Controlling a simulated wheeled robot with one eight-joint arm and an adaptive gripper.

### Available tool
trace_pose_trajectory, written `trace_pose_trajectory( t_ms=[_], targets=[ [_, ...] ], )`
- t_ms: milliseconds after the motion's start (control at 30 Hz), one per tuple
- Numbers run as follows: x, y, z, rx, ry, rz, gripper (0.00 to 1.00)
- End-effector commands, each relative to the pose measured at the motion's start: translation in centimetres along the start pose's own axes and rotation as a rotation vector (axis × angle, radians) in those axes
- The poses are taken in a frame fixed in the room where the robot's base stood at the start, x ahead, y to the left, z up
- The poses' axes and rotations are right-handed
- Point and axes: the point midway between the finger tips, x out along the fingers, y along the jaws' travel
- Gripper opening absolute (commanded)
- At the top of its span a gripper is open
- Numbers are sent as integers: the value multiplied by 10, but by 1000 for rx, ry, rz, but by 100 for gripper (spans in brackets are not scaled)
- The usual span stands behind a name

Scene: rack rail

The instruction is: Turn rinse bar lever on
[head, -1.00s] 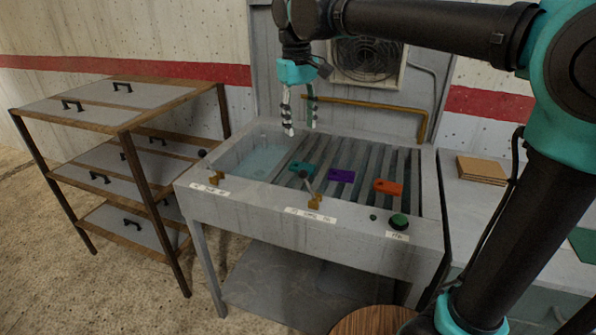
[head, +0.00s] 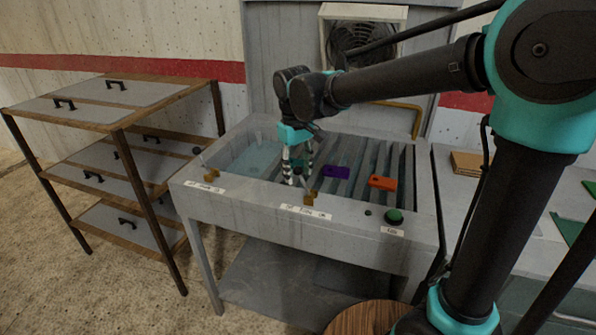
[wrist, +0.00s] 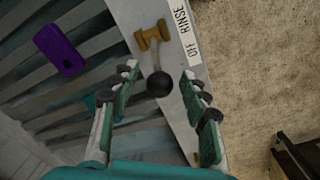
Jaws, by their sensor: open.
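The rinse lever has a brass bracket (head: 311,197) on the front rim of the grey sink unit. In the wrist view its black ball knob (wrist: 159,84) sits on a thin rod from the brass bracket (wrist: 152,36), beside a label (wrist: 185,30) reading OFF and RINSE. My gripper (head: 297,179) is open and low over the front of the slatted area. In the wrist view its fingers (wrist: 160,76) appear on either side of the knob; contact cannot be told. In the head view the knob is mostly hidden by my gripper.
A second lever with a brass bracket (head: 209,174) stands at the left by the water basin (head: 250,157). Purple (head: 336,173) and orange (head: 382,182) blocks lie on the slats. A green button (head: 394,215) is at the right of the front rim. A shelf rack (head: 110,120) stands left.

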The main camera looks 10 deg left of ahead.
Motion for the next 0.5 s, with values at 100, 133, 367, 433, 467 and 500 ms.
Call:
trace_pose_trajectory(
  t_ms=[100,133,367,433,467,500],
  targets=[
    [2,0,0,0,0,0,46],
    [3,0,0,0,0,0,46],
    [2,0,0,0,0,0,38],
    [2,0,0,0,0,0,29],
    [2,0,0,0,0,0,26],
    [2,0,0,0,0,0,21]
  ],
)
